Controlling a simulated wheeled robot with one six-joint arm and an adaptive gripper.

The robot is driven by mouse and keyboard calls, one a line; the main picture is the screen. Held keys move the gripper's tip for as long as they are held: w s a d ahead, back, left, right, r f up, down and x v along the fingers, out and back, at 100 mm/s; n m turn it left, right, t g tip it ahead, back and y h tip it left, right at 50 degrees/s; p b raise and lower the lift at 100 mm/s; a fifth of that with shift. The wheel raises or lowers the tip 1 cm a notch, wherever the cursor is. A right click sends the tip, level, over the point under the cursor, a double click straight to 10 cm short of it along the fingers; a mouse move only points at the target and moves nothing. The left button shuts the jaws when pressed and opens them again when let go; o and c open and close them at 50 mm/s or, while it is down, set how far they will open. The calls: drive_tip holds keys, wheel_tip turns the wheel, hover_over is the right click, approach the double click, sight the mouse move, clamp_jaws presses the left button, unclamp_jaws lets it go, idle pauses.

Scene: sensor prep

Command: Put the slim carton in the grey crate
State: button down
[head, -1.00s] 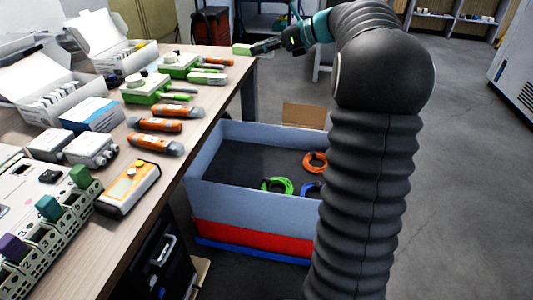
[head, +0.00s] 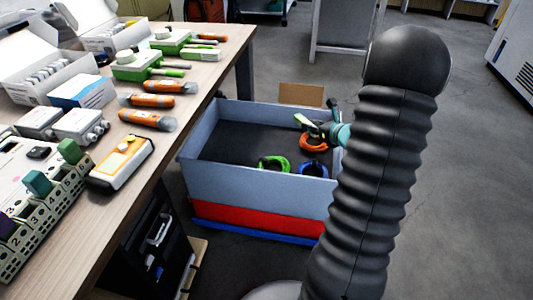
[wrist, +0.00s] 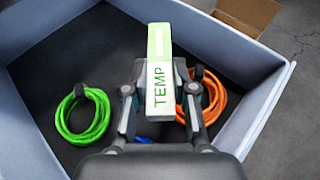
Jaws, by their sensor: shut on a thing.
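The slim carton (wrist: 160,82) is pale green and white with "TEMP" printed on it. My gripper (wrist: 160,100) is shut on it, one finger on each side. In the head view the carton (head: 303,119) shows small at the tip of my gripper (head: 318,128).
In the crate lie a green cable coil (head: 274,164), an orange coil (head: 314,142) and a blue coil (head: 313,168). A cardboard box (head: 300,95) stands behind the crate. The table (head: 190,130) at left holds several devices and boxes.

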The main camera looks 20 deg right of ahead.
hover_over(279, 146)
wheel_tip(279, 146, down, 7)
drive_tip(key=shift+r+b, duration=0.1)
drive_tip(key=shift+b, duration=0.25)
drive_tip(key=shift+f, duration=2)
drive_tip(key=shift+f+b, duration=0.15)
drive_tip(key=shift+b, duration=0.15)
drive_tip(key=c, duration=0.9)
unclamp_jaws()
drive_tip(key=shift+c, duration=0.2)
